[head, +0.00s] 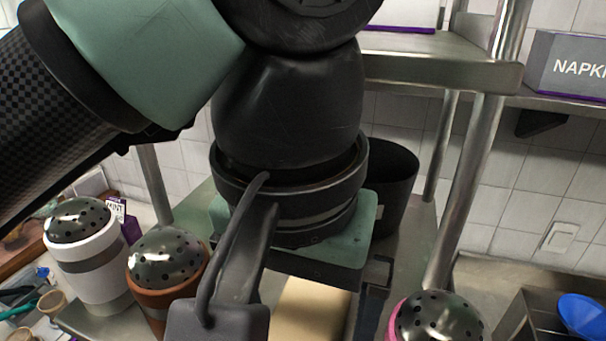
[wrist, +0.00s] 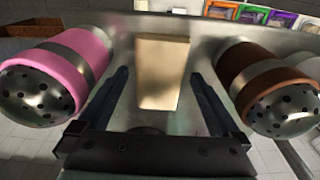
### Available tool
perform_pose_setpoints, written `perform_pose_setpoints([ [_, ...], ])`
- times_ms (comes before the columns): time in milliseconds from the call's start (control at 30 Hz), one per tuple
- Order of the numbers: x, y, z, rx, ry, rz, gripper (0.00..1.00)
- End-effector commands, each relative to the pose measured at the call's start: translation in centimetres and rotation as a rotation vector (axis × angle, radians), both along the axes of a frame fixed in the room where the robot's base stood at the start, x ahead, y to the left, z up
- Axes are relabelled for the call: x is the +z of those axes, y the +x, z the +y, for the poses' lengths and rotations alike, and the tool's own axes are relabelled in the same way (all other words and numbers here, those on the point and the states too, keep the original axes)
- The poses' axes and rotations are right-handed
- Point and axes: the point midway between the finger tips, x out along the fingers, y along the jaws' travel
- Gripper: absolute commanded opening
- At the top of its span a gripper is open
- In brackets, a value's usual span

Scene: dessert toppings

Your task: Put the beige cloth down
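The beige cloth (wrist: 163,72) looks like a folded, block-like rectangle on the metal shelf. In the wrist view it lies between my gripper's two dark fingers (wrist: 158,78), with a gap on each side. My gripper is open. In the head view part of the cloth (head: 308,312) shows at the bottom, below my wrist. My gripper (head: 368,305) is mostly hidden there by the wrist and camera mount. I cannot tell how far the fingertips are above the shelf.
A pink shaker (wrist: 72,62) stands on one side of the gripper and a brown shaker (wrist: 262,82) on the other, both close. A white shaker (head: 88,262) stands beyond the brown one. A black container (head: 392,185) stands behind my wrist. A metal post (head: 470,150) rises at right.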

Motion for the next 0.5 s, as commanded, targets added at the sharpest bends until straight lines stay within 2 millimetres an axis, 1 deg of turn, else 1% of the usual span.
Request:
perform_pose_setpoints([
  [167, 0.1, 0.0, 0.0, 0.000, 0.000, 0.000, 1.00],
  [267, 0.5, 0.0, 0.0, 0.000, 0.000, 0.000, 1.00],
  [500, 4.9, -0.4, 0.2, 0.001, 0.000, -0.002, 1.00],
])
